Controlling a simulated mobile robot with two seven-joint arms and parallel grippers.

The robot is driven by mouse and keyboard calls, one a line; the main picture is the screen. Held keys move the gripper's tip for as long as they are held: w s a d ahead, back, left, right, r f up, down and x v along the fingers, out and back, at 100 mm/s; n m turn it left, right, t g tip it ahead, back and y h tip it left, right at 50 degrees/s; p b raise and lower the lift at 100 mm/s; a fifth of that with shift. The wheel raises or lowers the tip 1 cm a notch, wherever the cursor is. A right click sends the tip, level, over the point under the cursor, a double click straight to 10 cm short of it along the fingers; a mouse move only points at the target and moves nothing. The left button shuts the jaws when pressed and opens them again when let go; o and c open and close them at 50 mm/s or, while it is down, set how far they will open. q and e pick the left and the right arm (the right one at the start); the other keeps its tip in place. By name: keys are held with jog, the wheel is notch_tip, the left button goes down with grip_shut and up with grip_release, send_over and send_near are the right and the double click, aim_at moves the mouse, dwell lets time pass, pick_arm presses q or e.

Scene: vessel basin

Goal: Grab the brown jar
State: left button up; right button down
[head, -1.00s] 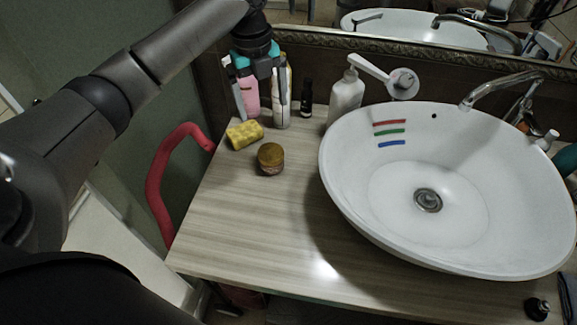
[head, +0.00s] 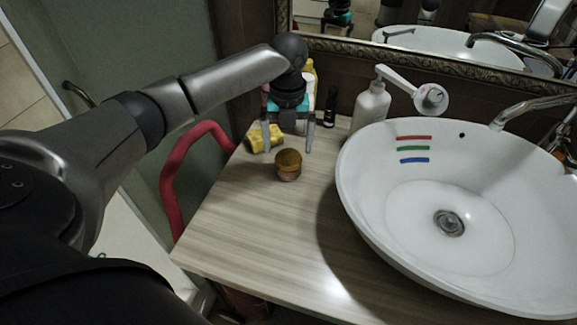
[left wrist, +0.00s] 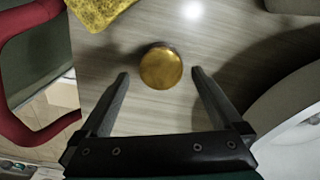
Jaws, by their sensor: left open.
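The brown jar (head: 288,165), small with a round golden-brown lid, stands on the wooden counter left of the basin. My left gripper (head: 287,149) is open and points down just behind and above the jar in the head view. In the left wrist view the jar's lid (left wrist: 161,68) lies between and slightly beyond the fingertips of my open left gripper (left wrist: 160,76), with clear gaps on both sides. Nothing is held. My right gripper is not in view.
A yellow sponge (head: 264,139) lies close to the left of the jar. A white pump bottle (head: 370,106), a small dark bottle (head: 330,109) and the white basin (head: 357,206) stand to the right. A red curved bar (head: 172,180) is at the left edge. The front counter (head: 250,230) is clear.

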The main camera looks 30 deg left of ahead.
aim_at(288, 156)
pick_arm(q)
notch_tip(288, 156, down, 5)
jog(key=shift+s+d+f+b, duration=0.1)
jog(key=shift+f+b, duration=0.1)
jog(key=shift+b, duration=0.4)
jog(key=shift+r, duration=0.1)
jog(key=c, duration=1.3)
jog(key=shift+c, duration=0.6)
jog(key=shift+r, duration=0.15)
